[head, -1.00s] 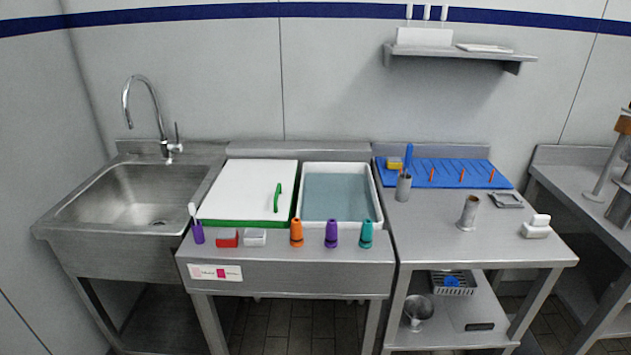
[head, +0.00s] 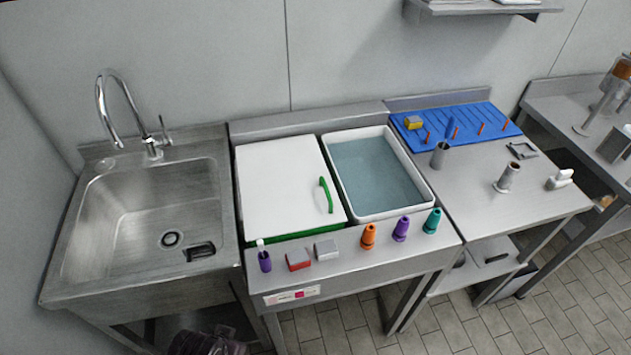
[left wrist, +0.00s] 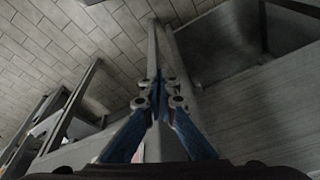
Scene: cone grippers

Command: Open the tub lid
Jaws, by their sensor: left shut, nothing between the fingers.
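The tub with the green rim (head: 294,233) stands on the middle steel table, covered by a flat white lid (head: 278,185). A green handle (head: 326,195) stands on the lid near its right side. The lid lies flat over the tub, so the inside is hidden. In the left wrist view my left gripper (left wrist: 160,88) is shut and empty, with its blue fingers together. It points toward steel table legs and the tiled floor, apart from the lid. Neither gripper shows in the head view.
A white open tub of water (head: 378,172) stands right of the lidded tub. Along the front edge are a purple holder (head: 265,261), red block (head: 298,260), grey block (head: 326,250) and orange (head: 369,236), purple (head: 401,229) and teal (head: 432,221) cones. A sink (head: 150,220) is at left.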

